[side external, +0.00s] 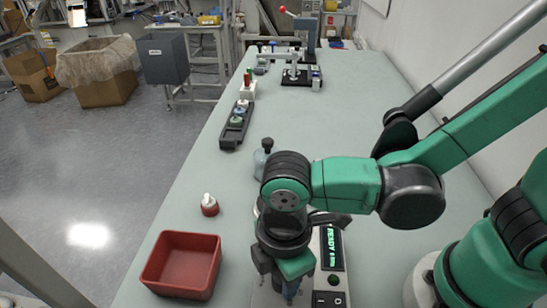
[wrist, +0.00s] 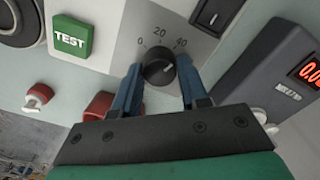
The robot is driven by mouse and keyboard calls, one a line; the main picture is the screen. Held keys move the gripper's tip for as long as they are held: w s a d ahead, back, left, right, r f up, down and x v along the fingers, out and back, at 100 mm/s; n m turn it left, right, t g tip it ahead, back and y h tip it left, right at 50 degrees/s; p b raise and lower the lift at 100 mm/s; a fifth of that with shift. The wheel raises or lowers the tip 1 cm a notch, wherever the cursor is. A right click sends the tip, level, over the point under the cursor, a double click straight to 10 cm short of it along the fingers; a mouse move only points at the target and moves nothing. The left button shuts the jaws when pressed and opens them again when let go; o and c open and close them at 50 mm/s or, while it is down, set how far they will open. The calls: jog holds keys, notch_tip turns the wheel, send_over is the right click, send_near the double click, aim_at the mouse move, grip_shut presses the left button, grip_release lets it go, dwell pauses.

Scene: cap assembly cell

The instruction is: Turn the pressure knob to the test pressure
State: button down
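In the wrist view the black pressure knob (wrist: 158,72) sits on a grey scale plate marked 0, 20 and 40. Its white mark points right and slightly up, toward the 40 side. My gripper (wrist: 160,68) has its two blue fingers on either side of the knob, with narrow gaps showing, so it looks open around it. The green TEST button (wrist: 71,38) is left of the knob. In the side external view my gripper (side external: 290,292) points down at the tester (side external: 328,272), whose display reads READY in green. My arm hides the knob there.
A red bin (side external: 183,265) stands left of the tester, with a small red-and-white part (side external: 209,206) behind it. A dark tray (side external: 237,125) with parts lies farther back. In the wrist view a dark box with a red display (wrist: 308,72) is at the right.

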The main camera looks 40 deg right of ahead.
jog(key=shift+m, duration=0.4)
jog(key=m, duration=0.3)
jog(key=shift+m, duration=0.3)
jog(key=m, duration=0.4)
jog(key=shift+m, duration=0.3)
dwell(0.3)
jog(key=shift+c, duration=2.3)
grip_release()
jog(key=shift+r, duration=0.1)
jog(key=shift+r, duration=2.7)
